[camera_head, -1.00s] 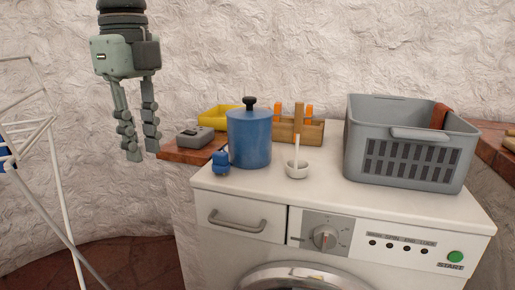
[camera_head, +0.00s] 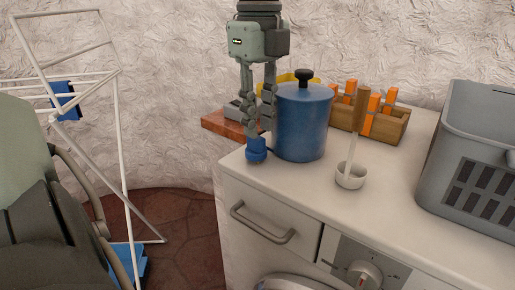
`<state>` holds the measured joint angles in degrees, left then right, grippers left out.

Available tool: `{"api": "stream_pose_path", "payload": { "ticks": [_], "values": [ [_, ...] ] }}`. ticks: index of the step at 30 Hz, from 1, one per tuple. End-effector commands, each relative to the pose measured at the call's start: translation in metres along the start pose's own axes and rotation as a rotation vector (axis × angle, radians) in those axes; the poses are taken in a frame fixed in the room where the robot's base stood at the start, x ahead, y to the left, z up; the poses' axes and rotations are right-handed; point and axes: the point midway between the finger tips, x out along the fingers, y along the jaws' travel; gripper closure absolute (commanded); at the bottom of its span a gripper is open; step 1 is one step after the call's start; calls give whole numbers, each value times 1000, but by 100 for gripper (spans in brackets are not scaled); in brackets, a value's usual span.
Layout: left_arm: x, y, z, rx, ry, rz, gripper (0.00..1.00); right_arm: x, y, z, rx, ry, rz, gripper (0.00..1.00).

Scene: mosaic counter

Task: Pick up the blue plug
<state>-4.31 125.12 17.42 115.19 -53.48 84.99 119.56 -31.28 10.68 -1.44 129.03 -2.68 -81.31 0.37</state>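The blue plug (camera_head: 256,151) is a small rounded blue piece on the front left corner of the white washing machine top, just left of the blue pot. My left gripper (camera_head: 258,131) points straight down from above, with its fingertips at the top of the plug. The fingers hide the plug's upper part. A gap shows between the fingers higher up, but I cannot tell whether the tips are closed on the plug. The plug seems to be at counter level. My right gripper is not in view.
The blue pot (camera_head: 303,124) with a black knob stands close to the right of the gripper. A white drying rack (camera_head: 122,150) is at the left.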

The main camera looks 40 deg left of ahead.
Motion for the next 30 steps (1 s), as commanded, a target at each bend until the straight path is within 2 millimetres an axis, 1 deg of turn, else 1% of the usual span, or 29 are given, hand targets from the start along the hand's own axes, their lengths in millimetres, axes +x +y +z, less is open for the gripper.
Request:
{"api": "stream_pose_path", "payload": {
  "ticks": [1, 3, 7, 13, 14, 19, 30],
  "values": [
    [8, 1, -1, 2, 3, 2, 78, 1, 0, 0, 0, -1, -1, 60],
    [18, 1, 0, 1, 2, 2, 78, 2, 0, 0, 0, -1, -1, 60],
    [27, 0, 0, 0, 1, 0, 78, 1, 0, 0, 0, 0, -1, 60],
    [28, 0, 0, 0, 0, -1, 78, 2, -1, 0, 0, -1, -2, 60],
    [28, 0, 0, 0, 0, -1, 79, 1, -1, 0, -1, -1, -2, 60],
    [28, 0, 0, 0, 0, -1, 100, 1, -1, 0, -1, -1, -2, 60],
    [25, 0, 0, 0, -1, -2, 100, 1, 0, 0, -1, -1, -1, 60]
  ]
}}
